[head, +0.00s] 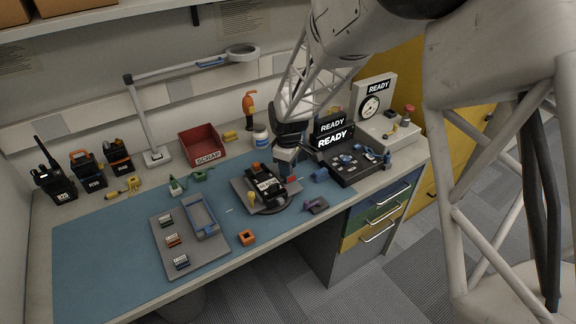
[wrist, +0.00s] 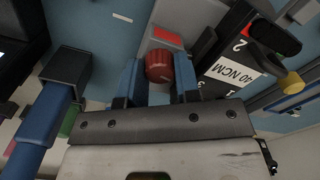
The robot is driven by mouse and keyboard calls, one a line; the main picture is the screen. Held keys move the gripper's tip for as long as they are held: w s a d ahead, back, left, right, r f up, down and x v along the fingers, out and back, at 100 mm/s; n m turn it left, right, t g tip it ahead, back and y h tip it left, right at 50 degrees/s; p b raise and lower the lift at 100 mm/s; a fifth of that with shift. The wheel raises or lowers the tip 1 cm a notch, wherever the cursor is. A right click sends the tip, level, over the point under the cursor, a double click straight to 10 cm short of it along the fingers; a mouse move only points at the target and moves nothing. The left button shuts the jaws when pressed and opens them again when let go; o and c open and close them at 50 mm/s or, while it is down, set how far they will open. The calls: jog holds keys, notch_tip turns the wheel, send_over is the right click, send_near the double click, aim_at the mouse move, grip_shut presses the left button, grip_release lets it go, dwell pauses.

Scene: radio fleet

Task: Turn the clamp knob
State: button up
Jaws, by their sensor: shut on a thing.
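The clamp knob (wrist: 159,66) is a ribbed red cylinder in the wrist view. My gripper (wrist: 158,76) has its two blue fingers on either side of the knob and is shut on it. In the head view my gripper (head: 286,163) reaches down at the right back of the grey fixture (head: 240,192); the knob cannot be made out there. A black radio (head: 267,189) lies on the fixture. In the wrist view the dark body (wrist: 232,66) beside my right finger carries a white label reading "40 NCM".
A black console with a READY screen (head: 333,137) stands close right of my gripper. A red SCRAP bin (head: 200,143) is behind left. A grey tray (head: 180,250), an orange block (head: 247,238) and a purple part (head: 315,206) lie in front. The blue mat's left side (head: 100,260) is clear.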

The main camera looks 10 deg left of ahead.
jog(key=m, duration=0.4)
jog(key=shift+m, duration=0.3)
jog(key=m, duration=0.5)
jog(key=shift+r, duration=0.1)
jog(key=o, duration=0.9)
jog(key=shift+r, duration=3.85)
